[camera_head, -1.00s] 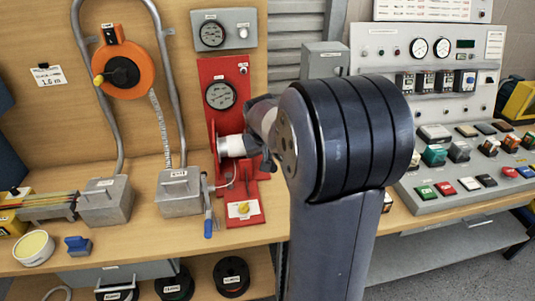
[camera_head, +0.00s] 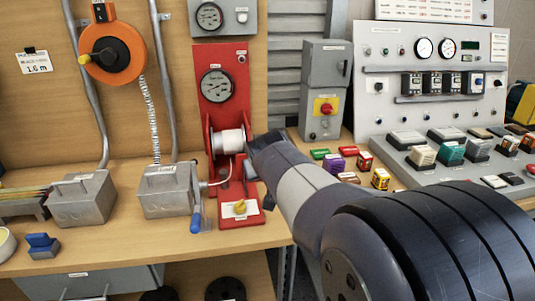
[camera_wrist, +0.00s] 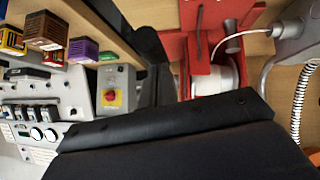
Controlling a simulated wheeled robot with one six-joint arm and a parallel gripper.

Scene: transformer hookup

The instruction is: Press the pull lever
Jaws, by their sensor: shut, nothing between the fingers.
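A lever with a blue grip (camera_head: 196,222) hangs at the left side of the red pull-test stand (camera_head: 238,60), just right of a grey box. I take it to be the pull lever. The stand carries a round gauge (camera_head: 217,86), a white drum (camera_head: 229,141) and a base with a yellow knob (camera_head: 240,207). My gripper (camera_head: 252,165) is shut and empty, by the right side of the drum and above the base. It is apart from the blue grip. Its fingertips are hard to make out. In the wrist view, the red stand (camera_wrist: 172,18) is close, while the blue grip does not show.
Grey boxes (camera_head: 82,197) with conduit stand left of the lever. A grey switch box (camera_head: 325,65) with a red knob, small coloured blocks (camera_head: 337,161) and a control console (camera_head: 430,60) are at the right. My forearm covers the right part of the bench.

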